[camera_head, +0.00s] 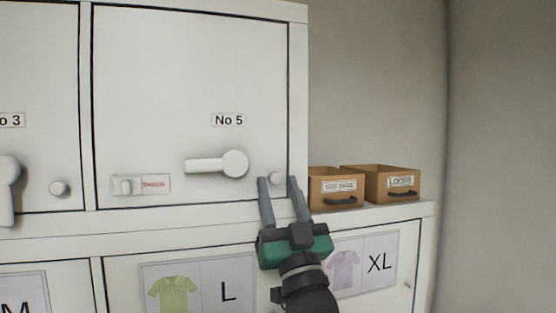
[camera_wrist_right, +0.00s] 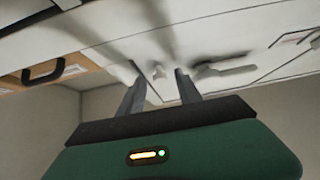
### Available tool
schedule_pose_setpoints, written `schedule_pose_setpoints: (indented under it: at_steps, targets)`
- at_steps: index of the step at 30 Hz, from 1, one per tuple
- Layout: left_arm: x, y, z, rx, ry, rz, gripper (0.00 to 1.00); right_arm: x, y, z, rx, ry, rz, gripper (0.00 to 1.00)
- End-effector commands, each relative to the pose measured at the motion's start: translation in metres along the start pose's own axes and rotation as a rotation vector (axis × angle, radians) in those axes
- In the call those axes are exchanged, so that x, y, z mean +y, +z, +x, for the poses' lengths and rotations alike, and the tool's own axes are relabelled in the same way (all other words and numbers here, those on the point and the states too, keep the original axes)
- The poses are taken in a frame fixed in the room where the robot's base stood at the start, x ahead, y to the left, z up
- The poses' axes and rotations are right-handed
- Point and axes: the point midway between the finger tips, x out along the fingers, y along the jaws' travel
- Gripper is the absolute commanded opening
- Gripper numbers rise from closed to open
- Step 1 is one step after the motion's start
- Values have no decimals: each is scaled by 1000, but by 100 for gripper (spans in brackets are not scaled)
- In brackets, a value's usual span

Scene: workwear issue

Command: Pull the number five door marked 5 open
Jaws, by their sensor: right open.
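The No 5 door (camera_head: 160,80) is a white locker door, shut flush in its frame. Its white lever handle (camera_head: 217,164) lies level, with the round hub at its right end. A small round white knob (camera_head: 275,178) sits at the door's lower right. My right gripper (camera_head: 279,180) is open, its two fingers pointing up on either side of the knob in the head view; whether they touch it I cannot tell. The right wrist view shows the open fingers (camera_wrist_right: 158,78) close to the white door front. My left gripper is not in view.
Two brown boxes (camera_head: 334,204) (camera_head: 394,196) with black handles stand on the ledge right of the locker. The neighbouring No 3 door (camera_head: 40,80) has its lever pointing down. Labelled L and XL fronts lie below. A latch with a red-lettered tag (camera_head: 155,184) sits lower left on the No 5 door.

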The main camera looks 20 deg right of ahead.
Motion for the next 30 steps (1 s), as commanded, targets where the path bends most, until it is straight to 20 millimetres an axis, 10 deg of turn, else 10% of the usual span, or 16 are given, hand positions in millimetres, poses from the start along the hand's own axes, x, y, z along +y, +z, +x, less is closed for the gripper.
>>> schedule_pose_setpoints:
  at_steps: [11,20,30]
  targets:
    - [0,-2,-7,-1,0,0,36,0,2,7,-1,0,0,40]
    - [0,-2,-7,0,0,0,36,0,1,6,-1,0,0,0]
    - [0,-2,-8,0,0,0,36,0,1,6,0,0,0,0]
